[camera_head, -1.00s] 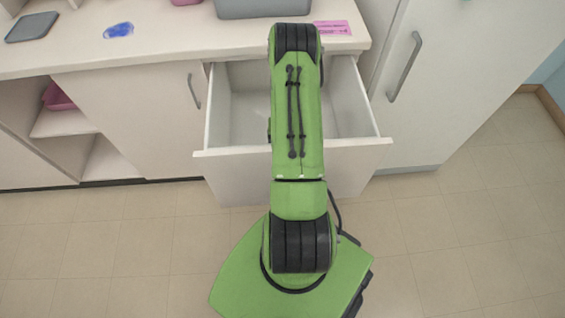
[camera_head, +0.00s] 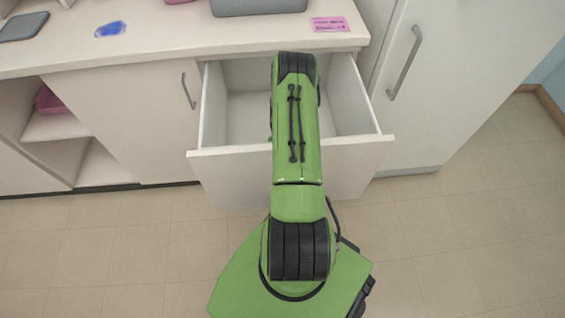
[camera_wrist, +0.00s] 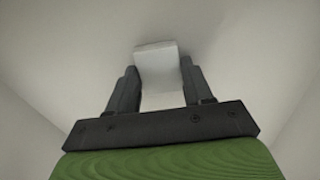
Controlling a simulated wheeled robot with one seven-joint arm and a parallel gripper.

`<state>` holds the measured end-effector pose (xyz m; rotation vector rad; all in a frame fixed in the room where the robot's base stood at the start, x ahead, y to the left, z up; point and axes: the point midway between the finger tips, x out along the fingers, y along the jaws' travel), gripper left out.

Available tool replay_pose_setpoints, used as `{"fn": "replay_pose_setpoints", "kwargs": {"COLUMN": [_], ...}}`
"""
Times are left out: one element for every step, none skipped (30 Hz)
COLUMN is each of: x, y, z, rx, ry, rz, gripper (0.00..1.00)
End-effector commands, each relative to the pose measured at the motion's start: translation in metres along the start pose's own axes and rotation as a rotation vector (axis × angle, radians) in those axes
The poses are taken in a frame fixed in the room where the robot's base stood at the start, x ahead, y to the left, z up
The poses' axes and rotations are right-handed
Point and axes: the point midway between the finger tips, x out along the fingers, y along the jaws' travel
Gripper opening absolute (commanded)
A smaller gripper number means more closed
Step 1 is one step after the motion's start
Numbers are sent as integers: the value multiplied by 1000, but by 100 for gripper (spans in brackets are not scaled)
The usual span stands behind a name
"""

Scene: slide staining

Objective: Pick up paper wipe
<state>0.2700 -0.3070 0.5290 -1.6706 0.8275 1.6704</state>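The paper wipe is a white, box-like piece (camera_wrist: 158,58) in the wrist view. It is between the two dark fingers of my gripper (camera_wrist: 159,66) and reaches past their tips. The fingers stand well apart, one on each side of it, with little or no gap showing. I cannot tell whether they press on it. In the head view my green arm reaches over the open drawer (camera_head: 345,110) and hides my gripper and the wipe.
The drawer's front panel (camera_head: 235,172) and side walls surround the space around my arm. The white counter (camera_head: 190,45) is just behind, with a grey tray (camera_head: 258,5), a pink label (camera_head: 330,24) and a blue patch (camera_head: 110,29). A tall white cabinet (camera_head: 450,90) stands at right.

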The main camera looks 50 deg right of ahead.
Motion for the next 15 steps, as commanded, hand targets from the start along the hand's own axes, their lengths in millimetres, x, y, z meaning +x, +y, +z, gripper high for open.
{"fn": "replay_pose_setpoints", "kwargs": {"x": [0,0,0,0,0,0,0,0,0,0,0,0,-1,-1,-3], "y": [0,0,0,0,0,0,0,0,0,0,0,0,0,0,0], "z": [0,0,0,0,0,0,0,0,0,0,0,0,0,0,0], "rx": [0,0,0,0,0,0,0,0,0,0,0,0,0,0,0], "ry": [0,0,0,0,0,0,0,0,0,0,0,0,0,0,1], "rz": [0,0,0,0,0,0,0,0,0,0,0,0,0,0,0], "gripper": [42,38,32,27,22,18,18,18,18,18,18,18,18,18,18]}}
